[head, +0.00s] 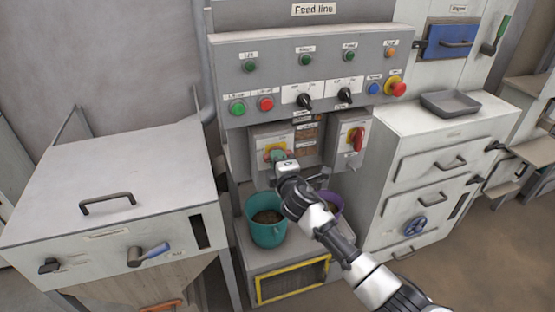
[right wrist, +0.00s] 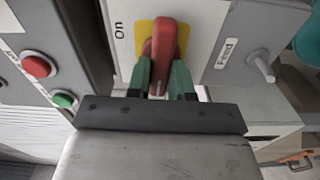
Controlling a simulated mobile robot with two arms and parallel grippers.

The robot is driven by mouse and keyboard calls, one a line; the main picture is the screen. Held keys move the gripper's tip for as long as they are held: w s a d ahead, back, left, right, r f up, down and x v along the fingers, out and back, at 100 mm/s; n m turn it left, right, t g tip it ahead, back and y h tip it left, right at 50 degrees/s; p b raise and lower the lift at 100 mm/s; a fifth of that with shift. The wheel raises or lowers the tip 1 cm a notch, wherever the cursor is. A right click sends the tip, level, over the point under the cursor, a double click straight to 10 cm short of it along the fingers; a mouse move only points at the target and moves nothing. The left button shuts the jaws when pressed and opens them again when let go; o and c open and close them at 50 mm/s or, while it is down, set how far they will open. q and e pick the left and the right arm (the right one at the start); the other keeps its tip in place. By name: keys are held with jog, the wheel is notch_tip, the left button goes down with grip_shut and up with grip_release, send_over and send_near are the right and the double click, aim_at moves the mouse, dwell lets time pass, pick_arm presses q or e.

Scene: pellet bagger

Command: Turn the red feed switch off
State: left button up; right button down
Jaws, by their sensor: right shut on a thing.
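The red feed switch (right wrist: 160,50) has a red handle on a yellow plate (right wrist: 142,35), on a pale box in the middle of the machine. In the head view the switch's yellow plate (head: 273,146) is partly hidden by my right gripper (head: 277,156). In the right wrist view my right gripper (right wrist: 161,78) has its green fingers on both sides of the red handle, shut on it. An "On" label is left of the plate in that view, and a "Feed" label (right wrist: 226,59) is to the right. My left gripper is not in view.
A second red switch (head: 358,138) on a yellow plate is to the right. Above is a control panel (head: 310,70) with several buttons and black knobs. A teal bucket (head: 266,232) and a purple bucket (head: 331,206) stand below my arm. A grey cabinet (head: 440,150) is at right.

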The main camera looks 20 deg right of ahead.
jog(key=shift+n, duration=0.3)
jog(key=c, duration=1)
grip_release()
jog(key=s, duration=1)
jog(key=shift+s+d+b, duration=0.2)
jog(key=shift+s+b, duration=0.15)
jog(key=shift+s, duration=0.05)
jog(key=shift+f, duration=0.15)
